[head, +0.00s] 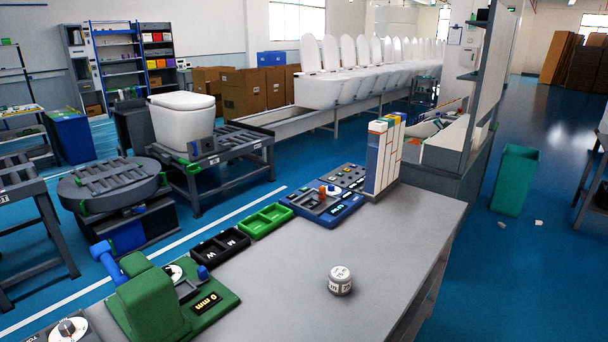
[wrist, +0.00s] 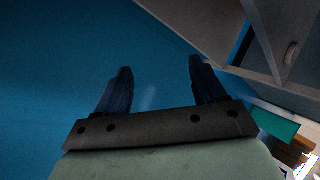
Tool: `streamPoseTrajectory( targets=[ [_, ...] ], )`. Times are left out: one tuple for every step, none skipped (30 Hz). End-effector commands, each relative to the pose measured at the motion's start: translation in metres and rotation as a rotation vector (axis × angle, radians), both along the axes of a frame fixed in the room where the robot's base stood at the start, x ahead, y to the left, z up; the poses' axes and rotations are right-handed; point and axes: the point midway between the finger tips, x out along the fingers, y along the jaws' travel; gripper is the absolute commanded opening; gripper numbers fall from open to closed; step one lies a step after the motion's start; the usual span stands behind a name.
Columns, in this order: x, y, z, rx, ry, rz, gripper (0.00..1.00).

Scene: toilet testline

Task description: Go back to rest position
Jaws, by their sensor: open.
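My gripper (wrist: 157,80) shows in the wrist view with its two dark fingers spread apart. Nothing is between the fingers, only the blue floor beyond them. My gripper is not in the head view. The grey workbench (head: 300,290) in the head view has no arm over it. A small white round container with a dark printed label (head: 340,280) stands on the bench top, apart from everything else.
A green fixture marked "0 mm" (head: 222,297), a black tray (head: 220,246), a green tray (head: 265,220) and a blue board (head: 345,212) line the bench's far edge. A tall white-orange holder (head: 383,155) stands at its end. A green bin (head: 515,180) stands on the floor.

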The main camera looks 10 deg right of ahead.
Motion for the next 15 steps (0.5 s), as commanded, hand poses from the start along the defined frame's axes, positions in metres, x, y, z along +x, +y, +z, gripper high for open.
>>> streamPoseTrajectory(
  targets=[
    [-0.014, 0.031, -0.012, -0.019, 0.042, 0.074, 0.7],
    [-0.02, 0.048, -0.019, -0.031, 0.065, 0.125, 0.7],
    [-0.028, 0.069, -0.026, -0.04, 0.095, 0.19, 0.7],
    [-0.033, 0.084, -0.031, -0.046, 0.116, 0.238, 0.7],
    [-0.038, 0.098, -0.035, -0.05, 0.135, 0.284, 0.7],
    [-0.045, 0.117, -0.039, -0.051, 0.161, 0.344, 0.7],
    [-0.05, 0.13, -0.042, -0.052, 0.179, 0.387, 0.7],
    [-0.055, 0.144, -0.045, -0.052, 0.198, 0.431, 0.7],
    [-0.063, 0.161, -0.048, -0.052, 0.222, 0.487, 0.7],
    [-0.07, 0.173, -0.05, -0.051, 0.241, 0.531, 0.7],
    [-0.076, 0.185, -0.052, -0.052, 0.26, 0.574, 0.7],
    [-0.085, 0.2, -0.054, -0.05, 0.284, 0.629, 0.7],
    [-0.093, 0.211, -0.055, -0.051, 0.303, 0.671, 0.7],
    [-0.101, 0.222, -0.057, -0.05, 0.323, 0.714, 0.7],
    [-0.111, 0.236, -0.058, -0.05, 0.348, 0.77, 0.7]
  ],
)
